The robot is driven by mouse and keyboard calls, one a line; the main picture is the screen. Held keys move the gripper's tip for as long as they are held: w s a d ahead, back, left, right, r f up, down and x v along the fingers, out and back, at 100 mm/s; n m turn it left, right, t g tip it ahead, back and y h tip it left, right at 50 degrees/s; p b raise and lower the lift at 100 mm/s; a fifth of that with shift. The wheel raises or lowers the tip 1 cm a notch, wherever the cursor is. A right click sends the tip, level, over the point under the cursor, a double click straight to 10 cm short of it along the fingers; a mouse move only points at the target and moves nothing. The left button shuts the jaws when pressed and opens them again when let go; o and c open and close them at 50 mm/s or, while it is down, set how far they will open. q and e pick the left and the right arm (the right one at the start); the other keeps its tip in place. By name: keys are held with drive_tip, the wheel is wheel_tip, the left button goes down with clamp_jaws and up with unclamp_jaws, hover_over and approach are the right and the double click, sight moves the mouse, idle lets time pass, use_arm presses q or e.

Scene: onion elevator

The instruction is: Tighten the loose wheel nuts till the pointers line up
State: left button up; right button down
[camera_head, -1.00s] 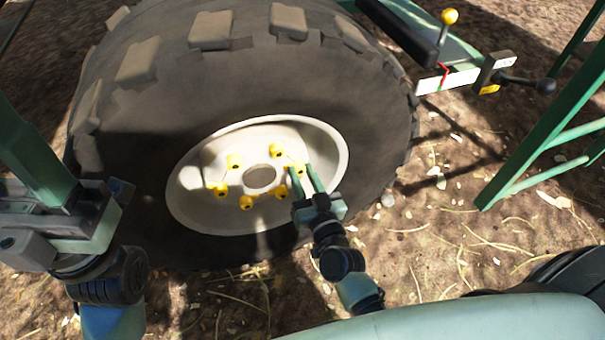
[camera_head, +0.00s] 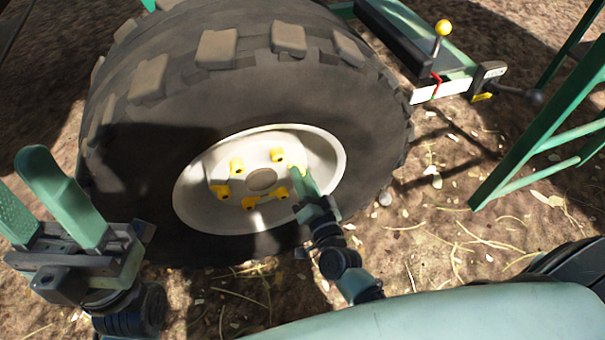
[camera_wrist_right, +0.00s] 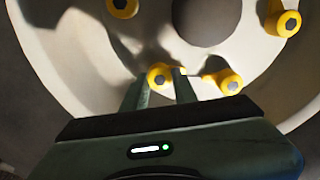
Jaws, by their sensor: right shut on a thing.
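The wheel's pale rim (camera_head: 200,205) carries a ring of yellow pointers on its wheel nuts, around a dark hub hole (camera_head: 261,180). Yellow pointers show at the top (camera_head: 278,155), upper left (camera_head: 237,165), left (camera_head: 220,191) and bottom (camera_head: 250,203). My right gripper (camera_head: 298,178) reaches the right side of the ring and hides part of it. In the right wrist view its fingers (camera_wrist_right: 158,84) are shut on a yellow-capped nut (camera_wrist_right: 158,70). Another yellow pointer (camera_wrist_right: 225,82) sits close to the right of the fingers. My left gripper (camera_head: 22,175) is open and empty, left of the tire.
The big tire (camera_head: 330,90) fills the middle of the head view. A green ladder-like frame (camera_head: 540,130) stands at right. Straw-strewn ground (camera_head: 430,240) lies open between.

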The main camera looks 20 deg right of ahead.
drive_tip(key=m, duration=0.2)
drive_tip(key=shift+m, duration=0.4)
drive_tip(key=shift+p, duration=0.3)
drive_tip(key=c, duration=1.1)
unclamp_jaws()
drive_tip(key=shift+d, duration=0.1)
